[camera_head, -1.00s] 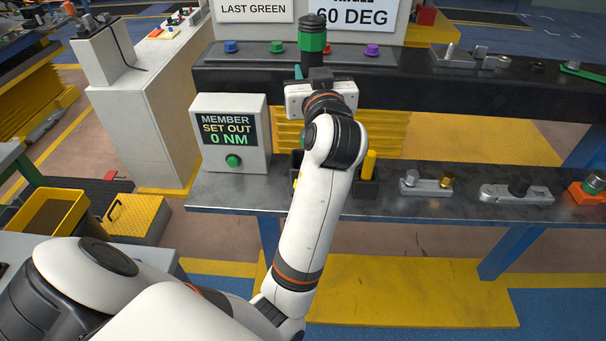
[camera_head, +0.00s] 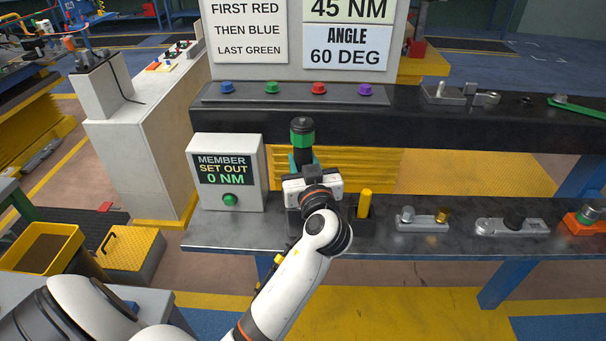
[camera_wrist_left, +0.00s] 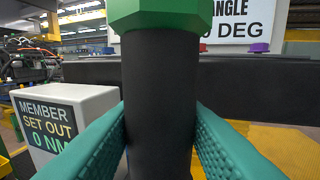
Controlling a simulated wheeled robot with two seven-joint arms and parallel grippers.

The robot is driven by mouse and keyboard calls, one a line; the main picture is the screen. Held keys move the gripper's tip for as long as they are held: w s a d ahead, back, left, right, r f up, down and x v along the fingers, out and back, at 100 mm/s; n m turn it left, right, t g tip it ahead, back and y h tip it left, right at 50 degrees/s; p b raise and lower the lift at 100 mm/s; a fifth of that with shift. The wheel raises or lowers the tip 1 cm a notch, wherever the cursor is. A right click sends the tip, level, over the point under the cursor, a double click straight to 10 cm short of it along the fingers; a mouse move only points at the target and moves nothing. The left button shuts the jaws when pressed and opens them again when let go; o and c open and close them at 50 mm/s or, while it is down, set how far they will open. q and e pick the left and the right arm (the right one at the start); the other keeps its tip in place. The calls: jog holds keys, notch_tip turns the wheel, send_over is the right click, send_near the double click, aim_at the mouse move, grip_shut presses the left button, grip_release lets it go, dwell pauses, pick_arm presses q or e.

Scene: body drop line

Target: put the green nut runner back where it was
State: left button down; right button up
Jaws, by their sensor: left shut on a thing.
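The green nut runner (camera_head: 302,137) has a green collar, a black top and a black body. It stands about upright in my left gripper (camera_head: 302,164). In the left wrist view the two teal fingers press on both sides of its black body (camera_wrist_left: 160,100). Its lower end is hidden by the gripper in the head view and by the frame edge in the wrist view. A dark holder (camera_head: 360,228) on the lower bench has a yellow-handled tool (camera_head: 364,203) upright in it. My gripper and wrist hide what lies left of that holder. My right gripper is not in view.
The grey lower bench (camera_head: 222,232) carries a box reading "MEMBER SET OUT 0 NM" (camera_head: 227,168) left of my gripper. Metal parts (camera_head: 424,218) lie to the right. A dark upper rail (camera_head: 410,125) with several coloured buttons runs behind.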

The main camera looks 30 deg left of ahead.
pick_arm(q)
notch_tip(320, 180, down, 4)
jog(key=shift+r+p, duration=0.25)
jog(key=shift+p, duration=0.1)
jog(key=shift+f, duration=0.1)
jog(key=shift+f, duration=0.15)
jog(key=c, duration=1)
grip_release()
jog(key=shift+o, duration=0.2)
